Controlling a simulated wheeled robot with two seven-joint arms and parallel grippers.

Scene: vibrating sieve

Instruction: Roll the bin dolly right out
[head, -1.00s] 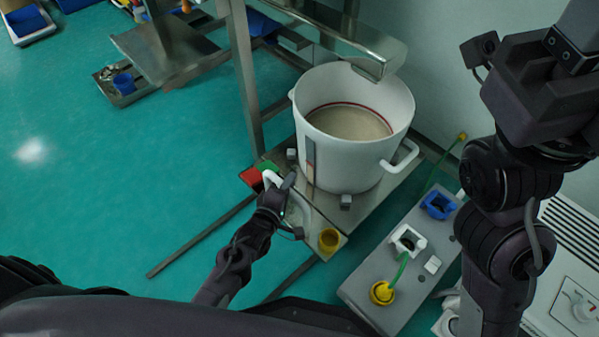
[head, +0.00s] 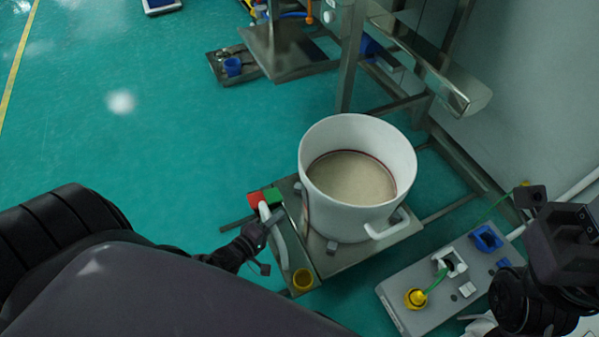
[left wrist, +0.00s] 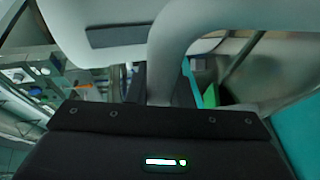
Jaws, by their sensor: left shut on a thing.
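The white bin (head: 322,150), open and part filled with pale powder (head: 350,178), stands upright on the flat metal dolly (head: 345,262). Another curved bin handle (head: 385,230) sticks out at its right. My left gripper (head: 262,229) is at the near-left side of the bin, shut on a white curved handle (head: 268,213). That handle also fills the middle of the left wrist view (left wrist: 180,45), running down between the fingers. The dolly's wheels are hidden. My right gripper (head: 548,208) is at the right edge, away from the bin; its fingers do not show clearly.
The steel frame (head: 350,60) and its metal trough (head: 440,75) stand behind the bin. A grey box with yellow, white and blue fittings (head: 405,312) lies close to the dolly's right. A low tray (head: 218,72) is farther back. Green floor is free at the left.

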